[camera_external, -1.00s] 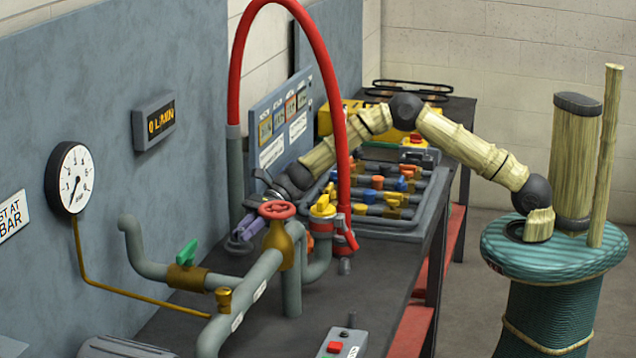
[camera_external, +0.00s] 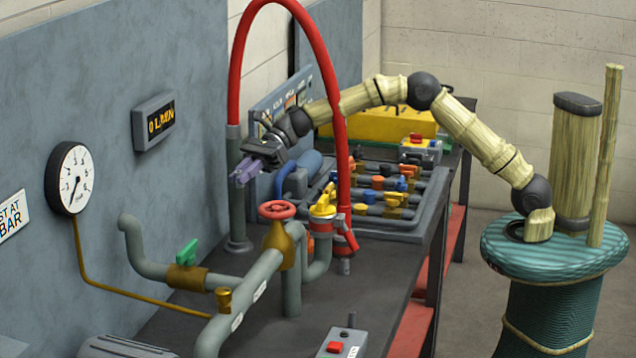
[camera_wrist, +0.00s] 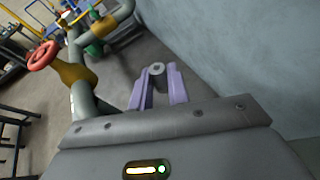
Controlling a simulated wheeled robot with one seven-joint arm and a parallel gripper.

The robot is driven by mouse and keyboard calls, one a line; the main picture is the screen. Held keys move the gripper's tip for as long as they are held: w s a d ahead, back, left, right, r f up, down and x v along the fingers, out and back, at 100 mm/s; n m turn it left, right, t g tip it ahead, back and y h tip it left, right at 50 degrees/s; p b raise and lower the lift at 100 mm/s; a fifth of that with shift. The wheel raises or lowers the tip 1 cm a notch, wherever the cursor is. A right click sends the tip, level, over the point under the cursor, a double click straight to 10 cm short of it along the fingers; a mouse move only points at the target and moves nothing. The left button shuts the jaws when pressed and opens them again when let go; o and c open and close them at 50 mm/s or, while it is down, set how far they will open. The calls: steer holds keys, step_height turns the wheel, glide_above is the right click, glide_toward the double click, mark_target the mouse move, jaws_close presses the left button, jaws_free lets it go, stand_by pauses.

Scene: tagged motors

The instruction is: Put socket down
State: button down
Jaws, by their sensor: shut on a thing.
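My gripper (camera_external: 243,175) has purple fingers and is raised in front of the grey upright pipe at the foot of the red hose. In the wrist view my gripper (camera_wrist: 159,84) is shut on a small grey cylinder with a dark hole in its end, which looks like the socket (camera_wrist: 157,71). The socket is held between the two fingers, clear of the bench. In the external view the socket cannot be made out at the fingers.
The red hose (camera_external: 234,75) arches over my wrist. A red handwheel valve (camera_external: 277,210) and pipes stand on the dark bench (camera_external: 375,270) below. A grey tray (camera_external: 400,225) of coloured valves and a blue rounded body (camera_external: 309,163) are to the right. The wall gauge (camera_external: 70,178) is left.

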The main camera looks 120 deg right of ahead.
step_height(320, 180, up, 4)
steer(key=s+a+r+n+g+y+p, duration=0.1)
steer(key=s+a+n+y+p, duration=0.1)
steer(key=s+a+p, duration=0.85)
steer(key=s+a+n+g+y+p, duration=0.1)
steer(key=s+a+n+y+p, duration=0.15)
steer(key=s+a+p, duration=0.8)
steer(key=w+a+f+b, duration=0.2)
steer(key=f+b, duration=0.3)
steer(key=f, duration=0.6)
steer(key=shift+w+a+f, duration=0.15)
steer(key=shift+a, duration=0.35)
step_height(320, 180, down, 14)
steer(key=b, duration=1)
steer(key=shift+w+r, duration=0.1)
steer(key=shift+r, duration=0.15)
steer(key=shift+d, duration=0.1)
